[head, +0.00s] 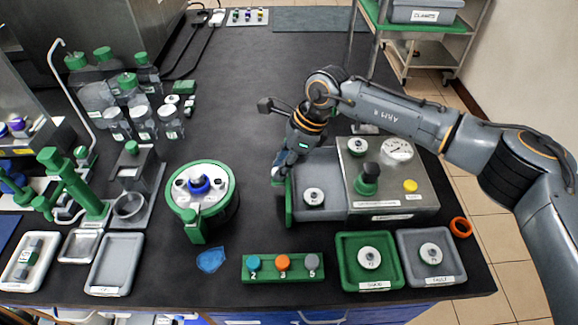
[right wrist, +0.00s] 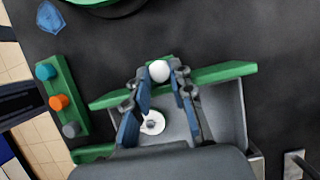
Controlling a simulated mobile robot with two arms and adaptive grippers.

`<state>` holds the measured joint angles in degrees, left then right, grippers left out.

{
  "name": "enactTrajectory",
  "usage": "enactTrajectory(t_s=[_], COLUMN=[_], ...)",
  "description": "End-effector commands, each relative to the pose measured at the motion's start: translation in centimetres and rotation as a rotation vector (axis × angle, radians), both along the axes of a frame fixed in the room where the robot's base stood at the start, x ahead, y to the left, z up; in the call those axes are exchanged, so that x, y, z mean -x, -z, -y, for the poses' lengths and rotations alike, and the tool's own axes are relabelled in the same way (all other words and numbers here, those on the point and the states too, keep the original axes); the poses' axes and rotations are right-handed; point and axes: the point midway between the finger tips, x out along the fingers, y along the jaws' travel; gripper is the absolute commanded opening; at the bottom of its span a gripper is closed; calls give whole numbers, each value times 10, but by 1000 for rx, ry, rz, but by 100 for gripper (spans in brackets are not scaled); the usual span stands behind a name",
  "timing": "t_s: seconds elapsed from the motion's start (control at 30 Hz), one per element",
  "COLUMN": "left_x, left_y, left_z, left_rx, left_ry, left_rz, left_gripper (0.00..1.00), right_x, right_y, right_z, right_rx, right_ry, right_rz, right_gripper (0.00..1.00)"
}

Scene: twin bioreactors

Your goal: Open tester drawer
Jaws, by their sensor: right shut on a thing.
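The tester (head: 385,205) is a grey metal box with a gauge, a green-and-black knob and a yellow button. Its drawer (head: 325,167) stands out to the left, open, with a green front panel (head: 290,203). A white-topped disc (head: 313,196) lies inside; it also shows in the right wrist view (right wrist: 152,122). My right gripper (head: 279,174) is at the drawer front. In the right wrist view its fingers (right wrist: 160,74) are shut on the white ball handle (right wrist: 159,71) of the drawer. My left gripper is not in view.
A green-rimmed round machine (head: 202,193) stands left of the drawer, with clear bench between. A green rack (head: 282,267) with coloured caps and a green tray (head: 370,240) and grey tray (head: 405,240) lie in front. An orange ring (head: 461,227) lies at right.

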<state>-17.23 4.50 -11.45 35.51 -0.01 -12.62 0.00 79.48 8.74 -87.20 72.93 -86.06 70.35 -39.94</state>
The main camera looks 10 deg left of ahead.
Motion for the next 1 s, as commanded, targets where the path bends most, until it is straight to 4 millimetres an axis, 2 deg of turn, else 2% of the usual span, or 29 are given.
enactTrajectory(t_s=[0.1, 0.13, 0.23, 0.53, 0.67, 0.77, 1.0], left_x=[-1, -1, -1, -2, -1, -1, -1], left_y=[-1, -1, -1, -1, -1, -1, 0], left_z=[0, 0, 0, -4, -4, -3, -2], left_rx=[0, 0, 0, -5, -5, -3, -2], left_ry=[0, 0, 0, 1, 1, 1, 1], left_rz=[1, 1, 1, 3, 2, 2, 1], left_gripper=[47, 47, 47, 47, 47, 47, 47], right_x=[-1, -1, -1, -1, -2, -3, -7], right_y=[-1, 0, 0, -1, -9, -24, -72], right_z=[1, 1, 1, 1, 4, 10, 30], right_rx=[2, 2, 2, 1, 0, -1, -1], right_ry=[2, 3, 3, 2, 2, 3, 3], right_rz=[1, 0, 0, -1, 0, 3, 3], right_gripper=[0, 25, 45, 46, 46, 46, 46])
